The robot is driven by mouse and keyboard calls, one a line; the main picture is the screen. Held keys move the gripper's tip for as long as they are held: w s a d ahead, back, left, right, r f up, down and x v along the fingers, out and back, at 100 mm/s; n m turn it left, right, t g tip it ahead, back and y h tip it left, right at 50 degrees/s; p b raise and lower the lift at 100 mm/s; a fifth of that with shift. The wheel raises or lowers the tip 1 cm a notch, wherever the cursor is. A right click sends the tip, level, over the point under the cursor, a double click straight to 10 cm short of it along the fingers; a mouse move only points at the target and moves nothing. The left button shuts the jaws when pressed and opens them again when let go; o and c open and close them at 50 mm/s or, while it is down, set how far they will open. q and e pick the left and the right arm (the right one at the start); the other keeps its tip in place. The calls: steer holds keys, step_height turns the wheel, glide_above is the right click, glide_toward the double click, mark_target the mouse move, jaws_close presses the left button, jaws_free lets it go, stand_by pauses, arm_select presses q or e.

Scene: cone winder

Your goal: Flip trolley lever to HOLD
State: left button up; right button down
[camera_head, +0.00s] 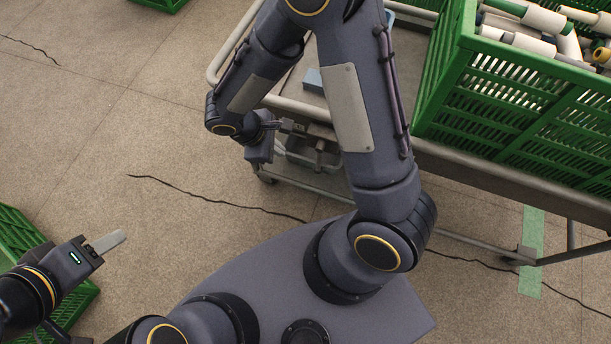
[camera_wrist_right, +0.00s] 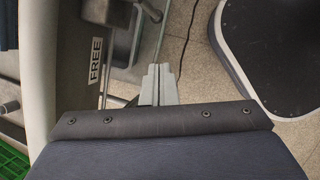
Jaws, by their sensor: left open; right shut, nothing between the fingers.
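The trolley (camera_head: 235,58) stands at the top centre, with a pale rail and a flat deck. Its end carries a FREE label (camera_wrist_right: 96,60), seen in the right wrist view. A grey metal fitting (camera_head: 322,152) sits low at that end, close to my right gripper (camera_head: 298,128). I cannot tell for certain which part is the lever. My right gripper, also in the right wrist view (camera_wrist_right: 158,72), is shut with nothing between its fingers, beside the trolley end. No HOLD mark is visible. My left gripper (camera_head: 108,242) is open and empty at the lower left, away from the trolley.
A green crate (camera_head: 520,105) full of yarn cones and tubes stands on a metal frame at the upper right. Another green crate (camera_head: 18,228) is at the left beside my left arm. A small blue-grey block (camera_head: 313,80) lies on the trolley deck. The cracked floor between is clear.

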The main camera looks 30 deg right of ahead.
mark_target(319, 160)
arm_select(q)
steer(key=shift+f+b, duration=0.4)
steer(key=shift+f, duration=0.45)
arm_select(e)
steer(key=shift+n+h, duration=0.4)
steer(key=shift+n, duration=0.4)
steer(key=f, duration=0.2)
steer(key=a+f, duration=0.1)
steer(key=f, duration=0.1)
steer(key=shift+w+a+f, duration=0.15)
steer(key=shift+a+f, duration=0.05)
steer(key=shift+f, duration=0.2)
arm_select(q)
step_height(319, 160, down, 4)
steer(key=b, duration=0.4)
steer(key=shift+f, duration=0.2)
arm_select(e)
steer(key=s+d+r+x, duration=0.1)
steer(key=d+x, duration=0.1)
steer(key=x, duration=1.1)
steer(key=shift+d+r, duration=0.15)
steer(key=shift+s, duration=0.1)
